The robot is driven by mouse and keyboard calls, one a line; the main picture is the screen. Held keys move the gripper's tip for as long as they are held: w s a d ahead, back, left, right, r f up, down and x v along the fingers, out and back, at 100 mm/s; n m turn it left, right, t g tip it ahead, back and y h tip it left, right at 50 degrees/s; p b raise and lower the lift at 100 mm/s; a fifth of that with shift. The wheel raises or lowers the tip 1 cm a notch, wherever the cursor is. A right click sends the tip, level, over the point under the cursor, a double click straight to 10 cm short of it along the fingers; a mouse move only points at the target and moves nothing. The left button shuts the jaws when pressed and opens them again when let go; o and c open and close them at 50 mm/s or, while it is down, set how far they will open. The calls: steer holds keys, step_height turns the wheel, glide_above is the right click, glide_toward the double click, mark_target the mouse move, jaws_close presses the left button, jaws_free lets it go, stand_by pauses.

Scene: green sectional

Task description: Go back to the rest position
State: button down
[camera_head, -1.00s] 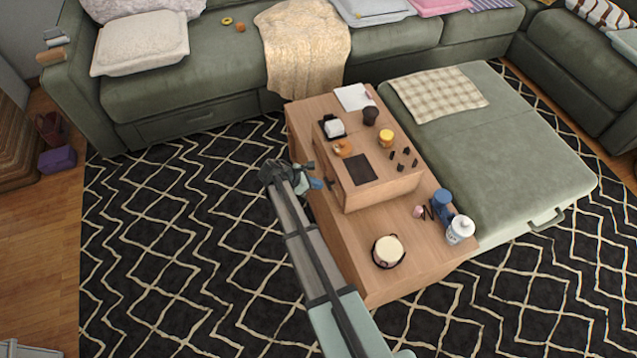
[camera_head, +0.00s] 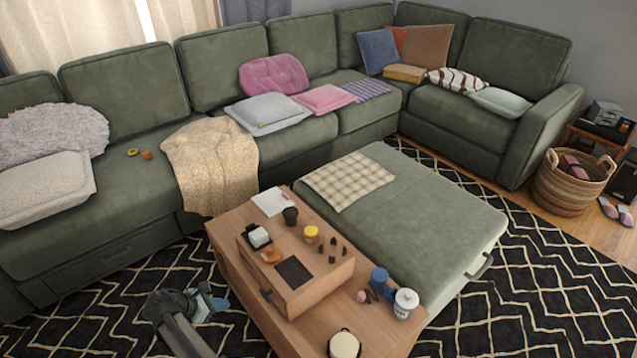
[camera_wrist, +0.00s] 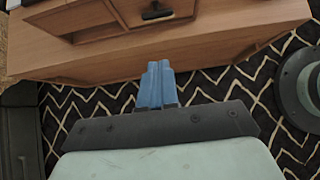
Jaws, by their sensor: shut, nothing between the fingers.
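My gripper (camera_head: 217,302) is at the lower left of the head view, over the patterned rug and left of the wooden coffee table (camera_head: 372,325). In the wrist view, its blue fingers (camera_wrist: 157,84) are together with nothing between them. They point toward the side of the wooden table (camera_wrist: 215,47), and the rug shows below them. I cannot tell the exact gap between the fingertips and the table.
The table carries a white bottle (camera_head: 405,303), a yellow jar (camera_head: 311,234), a dark cup (camera_head: 290,216) and other small items. A green sectional (camera_head: 130,90) stands behind, and a green ottoman (camera_head: 420,225) right of the table. The rug (camera_head: 100,325) at left is open.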

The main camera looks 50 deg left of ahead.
steer(key=s+d+f+m+g, duration=0.4)
steer(key=d+f+m+g, duration=0.1)
steer(key=d+m, duration=0.7)
steer(key=w+d+f+m+g+h, duration=0.1)
steer(key=w+d+f+m+g, duration=0.2)
steer(key=w+d, duration=0.6)
steer(key=w+d+f+m+g+h, duration=0.1)
steer(key=w+d+f+m, duration=0.4)
steer(key=d, duration=0.8)
steer(key=w+d+f+m+g+h, duration=0.15)
steer(key=w+d+m, duration=0.25)
steer(key=w+d, duration=0.6)
steer(key=s+d+f+m+g+y, duration=0.1)
steer(key=d+m, duration=0.5)
steer(key=d, duration=1.1)
steer(key=s+d+f+m+g+y, duration=0.1)
steer(key=d+m, duration=0.5)
steer(key=d, duration=1.2)
step_height(320, 180, down, 2)
steer(key=g+y, duration=0.1)
steer(key=g, duration=0.2)
steer(key=shift+s, duration=0.25)
